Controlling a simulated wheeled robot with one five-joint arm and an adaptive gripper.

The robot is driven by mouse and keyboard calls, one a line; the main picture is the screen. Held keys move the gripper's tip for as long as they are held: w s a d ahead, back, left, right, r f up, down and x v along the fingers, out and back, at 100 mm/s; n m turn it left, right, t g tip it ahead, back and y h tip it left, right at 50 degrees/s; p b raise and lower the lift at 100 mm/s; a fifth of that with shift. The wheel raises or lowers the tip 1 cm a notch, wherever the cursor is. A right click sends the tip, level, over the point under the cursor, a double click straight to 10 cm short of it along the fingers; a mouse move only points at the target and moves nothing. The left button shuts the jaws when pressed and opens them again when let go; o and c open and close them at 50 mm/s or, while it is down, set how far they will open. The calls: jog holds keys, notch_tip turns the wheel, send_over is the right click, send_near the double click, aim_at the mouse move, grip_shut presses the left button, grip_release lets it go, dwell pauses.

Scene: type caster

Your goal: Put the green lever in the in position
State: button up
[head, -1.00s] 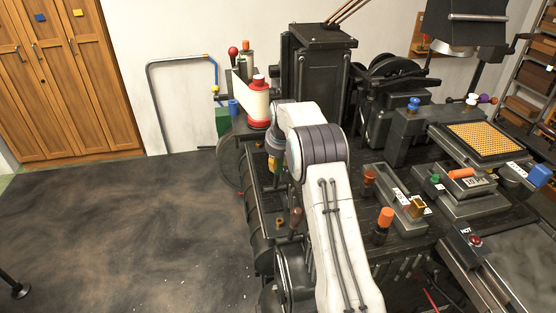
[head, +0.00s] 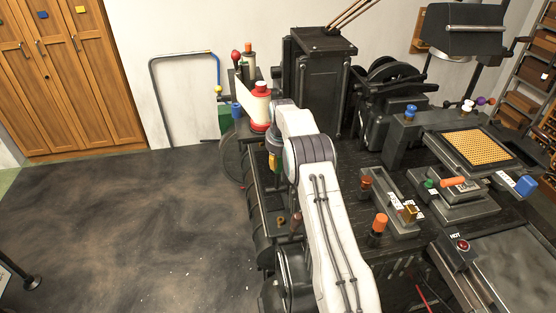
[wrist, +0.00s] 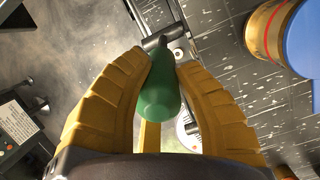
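The green lever's rounded handle (wrist: 160,95) stands between the two yellow fingers of my gripper (wrist: 163,62) in the wrist view. Both fingers lie close along its sides and appear closed on it. A dark metal fitting with a cross bar shows just beyond the handle. In the head view my gripper (head: 274,163) is at the left side of the black casting machine, partly hidden behind my white arm. I cannot make out the lever there, nor read its in or out marking.
Orange knob (head: 379,223), small green knob (head: 429,184) and orange handle (head: 454,182) sit on the machine to the right. The dark floor (head: 130,220) at left is open.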

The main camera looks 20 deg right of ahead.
jog(key=o, duration=0.5)
jog(key=v, duration=1.1)
jog(key=shift+r, duration=0.45)
jog(key=shift+s+d, duration=0.1)
